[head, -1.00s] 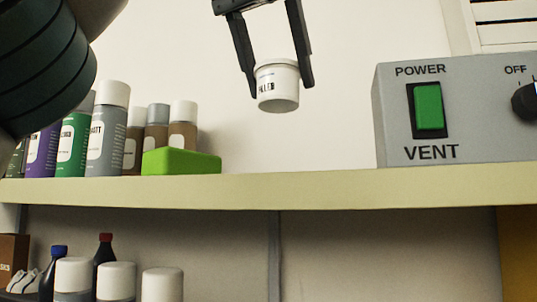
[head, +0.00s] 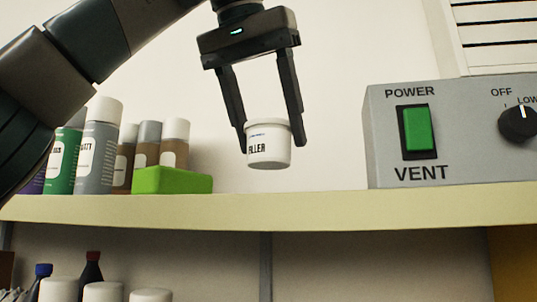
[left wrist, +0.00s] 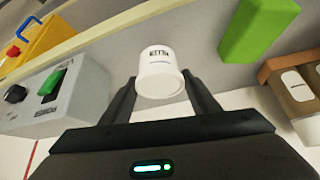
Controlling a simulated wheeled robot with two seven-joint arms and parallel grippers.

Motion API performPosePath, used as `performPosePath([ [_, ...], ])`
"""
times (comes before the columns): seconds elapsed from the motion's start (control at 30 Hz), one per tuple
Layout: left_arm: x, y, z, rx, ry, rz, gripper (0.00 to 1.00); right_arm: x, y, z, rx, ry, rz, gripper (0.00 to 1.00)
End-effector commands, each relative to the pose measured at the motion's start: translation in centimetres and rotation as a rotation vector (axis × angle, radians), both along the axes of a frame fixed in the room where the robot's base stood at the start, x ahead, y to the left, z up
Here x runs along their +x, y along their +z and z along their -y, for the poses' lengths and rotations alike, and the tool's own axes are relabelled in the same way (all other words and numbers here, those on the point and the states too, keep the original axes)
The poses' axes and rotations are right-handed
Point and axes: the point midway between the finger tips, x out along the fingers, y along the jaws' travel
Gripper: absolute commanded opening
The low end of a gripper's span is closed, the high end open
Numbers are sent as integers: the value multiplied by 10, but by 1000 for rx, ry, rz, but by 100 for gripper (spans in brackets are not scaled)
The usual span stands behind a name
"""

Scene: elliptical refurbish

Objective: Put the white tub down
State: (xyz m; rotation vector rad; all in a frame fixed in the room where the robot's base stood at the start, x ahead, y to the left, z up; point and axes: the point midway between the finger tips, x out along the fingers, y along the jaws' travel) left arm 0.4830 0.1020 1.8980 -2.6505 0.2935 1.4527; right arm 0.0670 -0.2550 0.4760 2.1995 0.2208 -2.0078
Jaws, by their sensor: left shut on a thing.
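The white tub (head: 268,146), labelled FILLER, is held between the fingertips of my left gripper (head: 270,138) in the head view. The tub is nearly upright and appears a little above the pale shelf (head: 300,212), with wall showing between its base and the shelf edge. In the left wrist view, the tub (left wrist: 160,76) sits between the two dark fingers of my left gripper (left wrist: 160,90). My right gripper is in neither view.
A grey vent control box (head: 450,140) stands on the shelf to the right. A green block (head: 172,181) and several bottles (head: 97,145) stand to the left. The shelf between block and box looks clear. More containers (head: 103,291) show below the shelf.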

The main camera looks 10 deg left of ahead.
Motion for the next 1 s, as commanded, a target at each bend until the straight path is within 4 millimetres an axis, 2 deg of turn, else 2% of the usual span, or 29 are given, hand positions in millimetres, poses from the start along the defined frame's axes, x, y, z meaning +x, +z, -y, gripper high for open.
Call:
performPosePath([
  [0.37, 0, -1, 0, -1, 1, 0, 24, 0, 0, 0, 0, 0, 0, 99],
  [0.8, 0, -35, -1, 0, -1, 1, 24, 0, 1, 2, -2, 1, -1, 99],
  [1.0, 0, -40, 0, -2, 0, 2, 24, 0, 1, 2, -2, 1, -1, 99],
])
